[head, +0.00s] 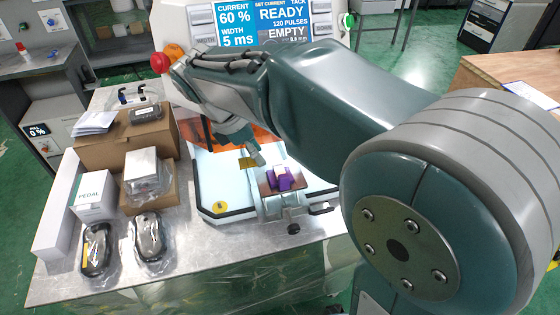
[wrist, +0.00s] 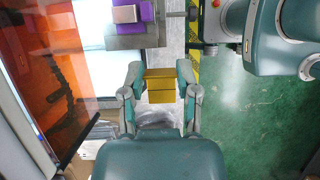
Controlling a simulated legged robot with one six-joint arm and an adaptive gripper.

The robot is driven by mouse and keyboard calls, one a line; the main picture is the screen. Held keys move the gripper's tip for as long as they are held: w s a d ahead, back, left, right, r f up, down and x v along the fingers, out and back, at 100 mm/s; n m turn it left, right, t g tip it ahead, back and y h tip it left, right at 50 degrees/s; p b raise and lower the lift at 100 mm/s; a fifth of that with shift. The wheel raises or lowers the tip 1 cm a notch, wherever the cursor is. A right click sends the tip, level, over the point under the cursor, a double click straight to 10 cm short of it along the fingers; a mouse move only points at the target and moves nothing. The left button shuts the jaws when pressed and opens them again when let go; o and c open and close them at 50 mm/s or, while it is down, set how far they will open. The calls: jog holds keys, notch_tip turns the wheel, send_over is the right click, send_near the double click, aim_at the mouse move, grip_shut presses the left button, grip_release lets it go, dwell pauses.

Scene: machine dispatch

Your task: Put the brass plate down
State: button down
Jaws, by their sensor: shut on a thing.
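My gripper (wrist: 161,76) is shut on the brass plate (wrist: 161,92), a small gold piece held between its two fingers. In the head view the brass plate (head: 247,163) shows at the end of my gripper (head: 252,152), over the white machine's bed. It is to the left of a small vise-like fixture (head: 268,205) holding a purple block (head: 285,179) with a pale piece on top. The purple block also shows at the top of the wrist view (wrist: 146,10). I cannot tell how high the plate is above the bed.
The machine's screen (head: 262,25) reads READY and EMPTY. An orange see-through panel (head: 203,133) stands behind the gripper. Cardboard boxes (head: 100,150), a white PEDAL box (head: 93,196) and two bagged dark items (head: 150,238) crowd the table's left. The table's front strip (head: 190,272) is clear.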

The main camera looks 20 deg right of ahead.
jog(key=w+d+f, duration=0.2)
jog(key=d, duration=0.2)
send_near(290, 171)
jog(key=shift+s+d+f, duration=0.15)
jog(key=shift+d+f, duration=0.1)
jog(key=shift+d, duration=0.2)
jog(key=shift+s+d+f, duration=0.15)
jog(key=shift+d+f, duration=0.1)
jog(key=shift+d, duration=0.2)
jog(key=shift+w+f, duration=0.2)
jog(key=shift+f, duration=0.2)
jog(key=x, duration=0.3)
jog(key=shift+w+a+f, duration=0.15)
jog(key=shift+f, duration=0.2)
jog(key=shift+c, duration=1.7)
grip_release()
jog(key=shift+a+f, duration=0.1)
